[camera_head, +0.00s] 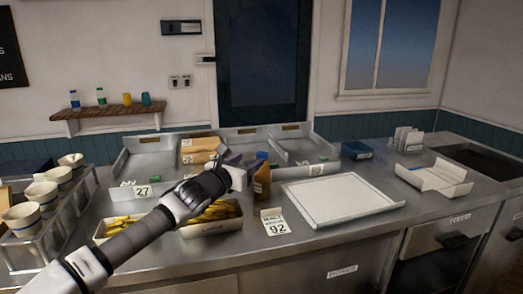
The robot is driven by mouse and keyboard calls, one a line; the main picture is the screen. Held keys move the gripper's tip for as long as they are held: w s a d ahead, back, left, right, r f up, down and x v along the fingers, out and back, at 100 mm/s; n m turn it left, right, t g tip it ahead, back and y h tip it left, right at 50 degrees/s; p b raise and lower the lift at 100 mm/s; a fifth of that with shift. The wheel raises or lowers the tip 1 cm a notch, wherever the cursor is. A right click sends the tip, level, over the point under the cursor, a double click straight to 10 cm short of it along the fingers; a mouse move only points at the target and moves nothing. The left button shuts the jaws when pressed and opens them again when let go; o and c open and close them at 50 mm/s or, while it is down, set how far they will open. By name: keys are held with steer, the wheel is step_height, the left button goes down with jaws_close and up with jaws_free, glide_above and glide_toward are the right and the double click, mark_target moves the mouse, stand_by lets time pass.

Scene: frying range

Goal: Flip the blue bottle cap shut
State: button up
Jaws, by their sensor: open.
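A brown bottle (262,180) stands upright on the steel counter, just right of my gripper. A blue cap (262,156) shows at its top; it is too small to tell how far its lid is open. My gripper (236,172) is open, at the left of the bottle and a little below the cap's height. My arm comes in from the lower left. I cannot tell whether a finger touches the bottle, and my gripper covers part of the area behind it.
Steel trays with wrapped goods (199,144) stand behind. A bin of yellow fries (211,229) lies below my gripper. A cup rack (55,225) is at left.

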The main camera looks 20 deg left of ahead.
mark_target(259, 155)
steer(key=w, duration=0.2)
steer(key=w+d+p, duration=0.1)
steer(key=w, duration=0.2)
steer(key=w+p, duration=0.1)
steer(key=w, duration=0.2)
steer(key=shift+w+d, duration=0.25)
steer(key=shift+d, duration=0.1)
steer(key=c, duration=1)
steer(key=f+b, duration=0.1)
steer(key=b, duration=0.2)
steer(key=shift+t, duration=0.3)
steer(key=shift+t+b, duration=0.3)
steer(key=shift+b, duration=0.95)
steer(key=t+b, duration=0.1)
steer(key=b, duration=0.2)
steer(key=shift+s, duration=0.15)
steer(key=shift+r+h+b, duration=0.25)
steer(key=shift+h+b, duration=0.05)
steer(key=shift+b, duration=0.1)
steer(key=shift+a, duration=0.1)
